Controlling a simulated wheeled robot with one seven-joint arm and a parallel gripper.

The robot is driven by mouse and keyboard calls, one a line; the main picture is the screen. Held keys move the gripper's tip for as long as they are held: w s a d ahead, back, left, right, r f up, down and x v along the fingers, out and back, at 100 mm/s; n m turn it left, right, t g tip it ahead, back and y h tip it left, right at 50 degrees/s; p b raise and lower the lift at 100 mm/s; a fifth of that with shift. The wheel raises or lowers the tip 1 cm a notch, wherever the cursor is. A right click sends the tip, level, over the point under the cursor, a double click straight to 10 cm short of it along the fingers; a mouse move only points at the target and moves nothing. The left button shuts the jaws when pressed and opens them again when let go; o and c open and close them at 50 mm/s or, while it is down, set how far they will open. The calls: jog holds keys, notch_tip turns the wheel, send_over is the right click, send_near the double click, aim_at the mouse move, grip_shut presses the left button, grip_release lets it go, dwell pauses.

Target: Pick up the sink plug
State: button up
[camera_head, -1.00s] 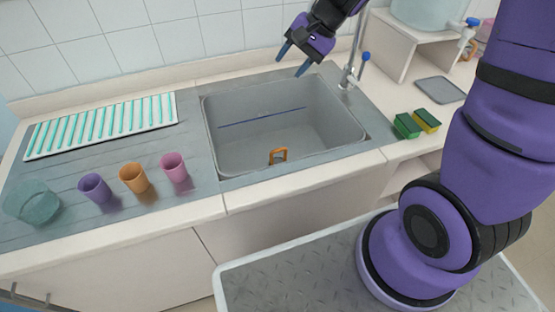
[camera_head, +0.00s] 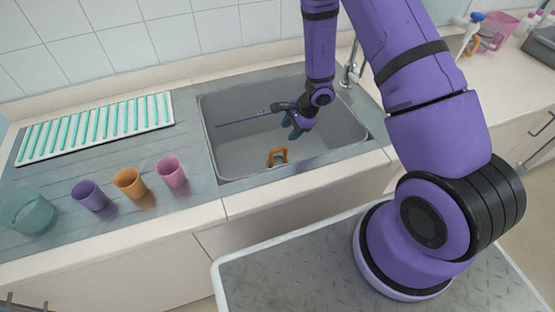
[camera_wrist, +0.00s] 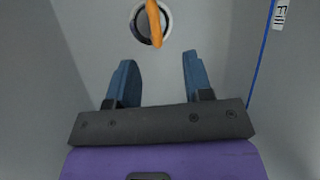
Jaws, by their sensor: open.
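The sink plug (camera_head: 277,156) shows as an orange handle standing in the grey sink basin (camera_head: 235,150), near its front wall. In the wrist view the orange handle of the plug (camera_wrist: 154,22) rises over a round drain with a pale ring, at the top of the picture. My gripper (camera_head: 292,131) is inside the basin, above and to the right of the plug. In the wrist view its two blue fingers (camera_wrist: 157,72) are apart with nothing between them. The plug lies just beyond the fingertips, a little left of their midline.
A thin blue line (camera_wrist: 262,55) runs along the basin wall, with a small white label by it. The faucet (camera_head: 350,70) stands behind the basin at the right. Purple (camera_head: 89,195), orange (camera_head: 130,182) and pink (camera_head: 171,172) cups stand left of the basin, near a glass bowl (camera_head: 28,210).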

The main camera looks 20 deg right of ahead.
aim_at(279, 149)
jog(key=x, duration=0.6)
jog(key=shift+d+f, duration=0.15)
jog(key=shift+s+x, duration=0.15)
jog(key=shift+x, duration=1.15)
jog(key=shift+s+x, duration=0.1)
jog(key=shift+x, duration=1.2)
grip_shut()
